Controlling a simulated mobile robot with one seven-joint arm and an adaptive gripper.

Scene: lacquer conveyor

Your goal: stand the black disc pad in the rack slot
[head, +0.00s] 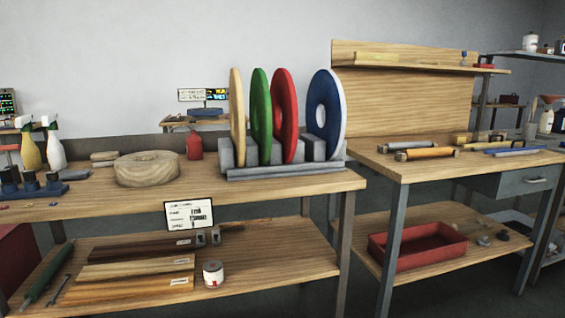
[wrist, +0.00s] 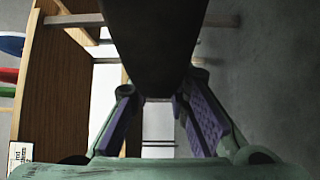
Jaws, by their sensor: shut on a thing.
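In the wrist view my gripper (wrist: 159,98), with purple finger pads, is shut on the black disc pad (wrist: 155,45). The pad shows as a dark, nearly edge-on band from the top of the picture down between the fingers. The grey rack (head: 285,172) stands at the right end of the left bench in the head view. It holds upright tan (head: 236,115), green (head: 262,115), red (head: 284,115) and blue-white (head: 338,110) discs. A gap shows between the red and blue-white discs. My gripper and the black pad are not visible in the head view.
A round wooden block (head: 147,170), spray bottles (head: 54,145) and a red bottle (head: 194,145) share the left bench (head: 215,192). A second bench (head: 400,166) with tools stands at the right. In the wrist view, disc edges and the bench side (wrist: 60,90) lie at the left.

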